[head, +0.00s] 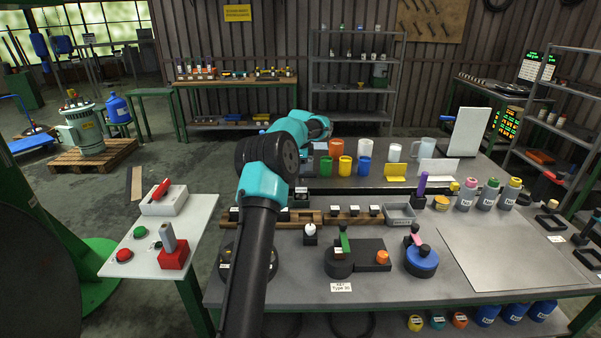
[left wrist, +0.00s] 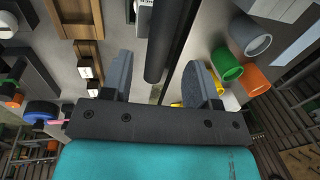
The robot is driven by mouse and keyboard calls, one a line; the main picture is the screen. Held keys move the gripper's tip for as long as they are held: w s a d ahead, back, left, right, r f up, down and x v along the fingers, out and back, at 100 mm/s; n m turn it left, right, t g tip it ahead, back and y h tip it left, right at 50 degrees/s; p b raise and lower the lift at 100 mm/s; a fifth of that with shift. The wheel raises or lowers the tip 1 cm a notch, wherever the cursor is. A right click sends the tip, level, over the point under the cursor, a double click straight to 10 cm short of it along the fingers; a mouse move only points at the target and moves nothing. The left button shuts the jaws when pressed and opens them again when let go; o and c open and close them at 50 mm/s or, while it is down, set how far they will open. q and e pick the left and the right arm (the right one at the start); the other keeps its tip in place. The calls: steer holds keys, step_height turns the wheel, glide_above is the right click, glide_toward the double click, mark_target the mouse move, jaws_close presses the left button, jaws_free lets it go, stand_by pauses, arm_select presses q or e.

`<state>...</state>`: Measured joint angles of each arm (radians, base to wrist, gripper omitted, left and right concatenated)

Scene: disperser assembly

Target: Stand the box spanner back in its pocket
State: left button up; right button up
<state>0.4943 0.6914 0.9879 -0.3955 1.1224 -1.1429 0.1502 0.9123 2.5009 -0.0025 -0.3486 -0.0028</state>
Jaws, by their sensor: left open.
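I cannot make out the box spanner or its pocket for certain. A purple upright tool (head: 422,184) stands in a small black block (head: 418,202), right of the grey tray. A grey upright piece (head: 168,238) stands in a red block (head: 173,257) on the left side table. My left gripper (left wrist: 162,82) is open in the left wrist view, with nothing seen held between its fingers. It is over the bench between the wooden rail (left wrist: 82,45) and the coloured cups. In the head view my own arm hides much of the area under it. My right gripper is not seen.
The wooden rail (head: 352,217) with white-topped pieces runs along the bench, ending near a grey tray (head: 399,222). Behind are a green cup (head: 326,166) and a yellow cup (head: 345,166). A dark bar (left wrist: 168,45) lies below my gripper. The grey mat (head: 500,258) is clear.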

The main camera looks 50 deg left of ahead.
arm_select(q)
step_height(320, 180, up, 6)
steer(key=d, duration=0.1)
steer(key=shift+s+r, duration=0.2)
steer(key=shift+s, duration=0.25)
